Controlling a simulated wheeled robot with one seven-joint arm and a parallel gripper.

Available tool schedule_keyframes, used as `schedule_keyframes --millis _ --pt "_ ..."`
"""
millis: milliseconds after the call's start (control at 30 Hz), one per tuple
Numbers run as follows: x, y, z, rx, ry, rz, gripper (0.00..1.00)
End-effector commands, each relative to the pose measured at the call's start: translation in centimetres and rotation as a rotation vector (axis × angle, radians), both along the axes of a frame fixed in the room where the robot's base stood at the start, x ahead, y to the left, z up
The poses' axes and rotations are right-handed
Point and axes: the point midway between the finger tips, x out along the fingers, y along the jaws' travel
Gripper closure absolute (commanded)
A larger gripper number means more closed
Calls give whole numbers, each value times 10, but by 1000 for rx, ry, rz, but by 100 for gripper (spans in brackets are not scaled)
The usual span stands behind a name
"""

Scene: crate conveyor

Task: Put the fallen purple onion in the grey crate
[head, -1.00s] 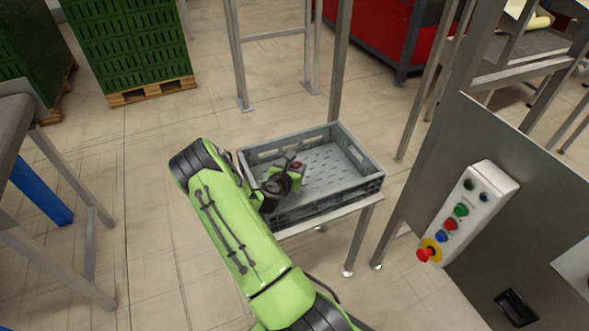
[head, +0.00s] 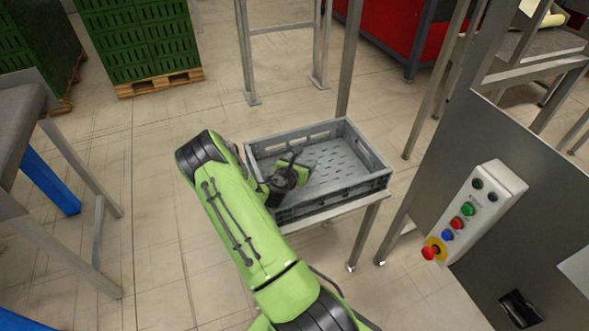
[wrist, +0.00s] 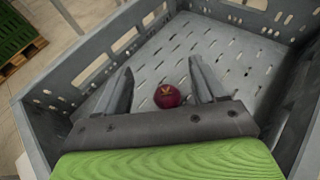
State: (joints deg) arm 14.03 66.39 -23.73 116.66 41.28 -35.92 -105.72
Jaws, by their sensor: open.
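The purple onion (wrist: 168,96) is a small round dark-red thing with a yellowish mark on top. In the wrist view it appears between the two fingers of my gripper (wrist: 160,82), over the crate's floor. The fingers are apart, and neither visibly touches it. The grey crate (head: 360,184) stands on a metal stand in the head view, and its slotted floor and walls fill the wrist view (wrist: 75,62). My gripper (head: 303,170) is over the left part of the crate in the head view. The onion is hidden there behind my gripper.
A control box (head: 483,212) with several buttons is on a grey panel to the right. Metal posts (head: 430,75) rise behind the crate. Green crates (head: 145,40) are stacked on a pallet at the back left. Floor is open left of my arm.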

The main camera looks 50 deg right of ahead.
Motion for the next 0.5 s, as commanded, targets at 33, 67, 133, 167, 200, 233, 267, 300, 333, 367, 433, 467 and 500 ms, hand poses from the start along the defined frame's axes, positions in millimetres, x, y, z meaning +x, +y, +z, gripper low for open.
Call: schedule_keyframes --millis 33,67,133,167,200,233,267,300,333,367,433,467,500 --pt "-1 15 4 6 9 7 30" --pt "-3 23 7 7 9 9 30" --pt "-8 41 15 6 10 10 30" --pt "-10 49 19 5 11 9 30" --pt "-13 58 23 5 10 10 30" --pt "-15 66 26 6 10 9 30" --pt "-16 73 29 5 9 10 30" --pt "-19 80 32 4 8 9 30" --pt "-20 86 34 4 7 9 30" --pt "-21 90 36 4 8 8 30" --pt "-24 98 40 5 6 6 30" --pt "-24 101 41 5 4 6 30" --pt "-25 103 42 4 5 5 30"
